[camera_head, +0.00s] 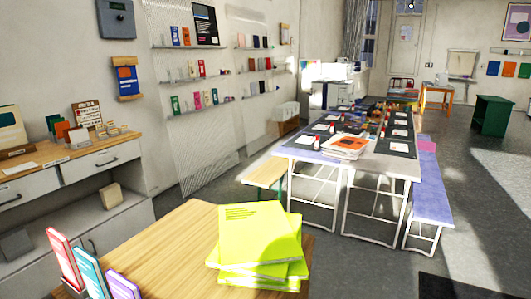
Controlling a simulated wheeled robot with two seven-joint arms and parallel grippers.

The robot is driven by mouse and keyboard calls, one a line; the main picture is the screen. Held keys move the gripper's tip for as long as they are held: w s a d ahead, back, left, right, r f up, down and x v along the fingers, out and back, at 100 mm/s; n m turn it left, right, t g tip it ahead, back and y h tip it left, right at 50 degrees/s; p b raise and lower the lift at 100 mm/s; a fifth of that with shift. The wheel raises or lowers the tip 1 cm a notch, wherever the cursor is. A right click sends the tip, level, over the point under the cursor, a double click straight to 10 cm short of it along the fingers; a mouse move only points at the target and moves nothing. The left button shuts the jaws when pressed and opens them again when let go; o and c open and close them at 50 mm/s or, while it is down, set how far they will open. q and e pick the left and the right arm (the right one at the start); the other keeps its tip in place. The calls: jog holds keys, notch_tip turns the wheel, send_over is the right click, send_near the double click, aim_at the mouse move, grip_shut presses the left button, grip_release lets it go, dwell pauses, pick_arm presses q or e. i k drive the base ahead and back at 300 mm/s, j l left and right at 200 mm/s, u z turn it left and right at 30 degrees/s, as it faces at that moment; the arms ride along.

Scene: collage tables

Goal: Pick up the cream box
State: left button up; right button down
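A small cream box (111,195) sits on the open lower shelf of the white cabinet at the left. It stands slightly turned, close to the shelf's right end, below the drawers. Nothing touches it, and all of its front shows. Neither my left gripper nor my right gripper is in view.
A wooden table (165,250) in front holds stacked yellow-green books (255,240) and upright coloured booklets (90,270), standing between me and the cabinet (30,190). A grey box (15,243) sits lower left. Long work tables (330,158) and a purple bench (430,200) stand right.

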aim_at(114, 202)
jog(key=i+l+z, duration=0.1)
jog(key=l, duration=0.3)
jog(key=i+l, duration=0.15)
jog(key=l, duration=0.25)
jog(key=i+l+z, duration=0.2)
jog(key=i+l, duration=0.2)
jog(key=i+l+z, duration=0.2)
jog(key=i+l, duration=0.15)
jog(key=i, duration=0.2)
jog(key=i+l+z, duration=0.15)
jog(key=i, duration=0.35)
jog(key=i+l+z, duration=0.2)
jog(key=i, duration=0.35)
jog(key=i+u, duration=0.45)
jog(key=i+l+u, duration=0.1)
jog(key=i+u, duration=0.35)
jog(key=i+l+u, duration=0.3)
jog(key=i+u, duration=0.15)
jog(key=i+j+u, duration=0.2)
jog(key=i+u, duration=0.2)
jog(key=i+j+u, duration=0.15)
jog(key=i+u, duration=0.6)
jog(key=i+l+u, duration=0.1)
jog(key=i+u, duration=0.45)
jog(key=i, duration=0.45)
jog(key=i+u, duration=0.15)
jog(key=i, duration=0.5)
jog(key=i+l+u, duration=0.2)
jog(key=i, duration=0.45)
